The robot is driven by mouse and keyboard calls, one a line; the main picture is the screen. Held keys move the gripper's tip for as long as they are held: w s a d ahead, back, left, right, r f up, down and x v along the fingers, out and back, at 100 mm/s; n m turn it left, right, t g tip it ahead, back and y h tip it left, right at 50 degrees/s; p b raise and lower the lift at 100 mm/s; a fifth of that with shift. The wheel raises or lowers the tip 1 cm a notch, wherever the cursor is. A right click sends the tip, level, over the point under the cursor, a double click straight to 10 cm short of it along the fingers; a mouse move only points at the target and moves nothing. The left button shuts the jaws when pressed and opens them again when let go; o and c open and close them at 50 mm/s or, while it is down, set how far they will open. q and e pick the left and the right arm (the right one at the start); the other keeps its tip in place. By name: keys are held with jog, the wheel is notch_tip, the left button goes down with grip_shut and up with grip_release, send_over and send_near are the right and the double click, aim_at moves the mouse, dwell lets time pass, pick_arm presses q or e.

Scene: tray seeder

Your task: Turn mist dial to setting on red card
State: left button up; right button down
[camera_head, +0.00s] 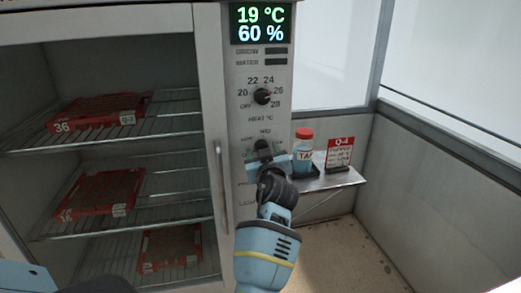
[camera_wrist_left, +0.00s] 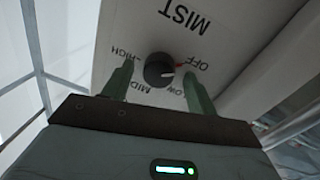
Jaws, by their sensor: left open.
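The mist dial (camera_wrist_left: 159,70) is a round dark knob on a pale panel in the left wrist view. Its red mark is at the side by OFF; LOW, MID and HIGH are printed around it. My left gripper (camera_wrist_left: 158,73) is open, one green finger on each side of the knob; I cannot tell if they touch it. In the head view my left gripper (camera_head: 267,160) covers much of the dial and its labels. The red card (camera_head: 340,152) stands on the side shelf and reads Q-4; its smaller lines are too small to read. My right gripper is not in view.
A heat dial (camera_head: 262,96) sits above, under a display (camera_head: 261,23) reading 19 °C and 60 %. A red-capped bottle (camera_head: 303,153) stands on the shelf (camera_head: 320,183), close right of my gripper. Wire racks with red trays (camera_head: 100,110) fill the open cabinet at left.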

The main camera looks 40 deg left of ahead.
pick_arm(q)
jog(key=shift+w, duration=0.1)
jog(key=shift+c, duration=0.9)
jog(key=c, duration=0.7)
jog(key=shift+c, duration=0.6)
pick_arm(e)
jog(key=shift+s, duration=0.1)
pick_arm(q)
jog(key=shift+r+m, duration=0.1)
jog(key=shift+m, duration=0.2)
